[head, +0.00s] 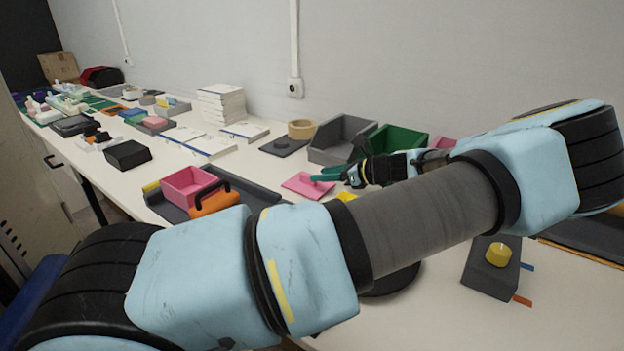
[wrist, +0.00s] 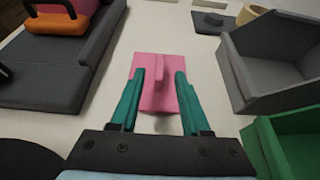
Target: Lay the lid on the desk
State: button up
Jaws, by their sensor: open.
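The pink lid (head: 307,185) lies flat on the white desk (head: 262,177). In the wrist view the lid (wrist: 148,103) shows a raised pink handle along its middle. My gripper (head: 322,175) has teal fingers and is at the lid. In the wrist view my gripper (wrist: 159,78) is open, with one finger on each side of the handle and apart from it. Nothing is held between the fingers.
A grey bin (head: 341,140) and a green bin (head: 399,141) stand right of the lid. A tape roll (head: 301,129) is behind. Bare desk surrounds the lid's left and far sides.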

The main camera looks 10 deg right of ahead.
jog(key=v, duration=0.6)
jog(key=shift+b, duration=0.4)
jog(key=shift+r, duration=0.1)
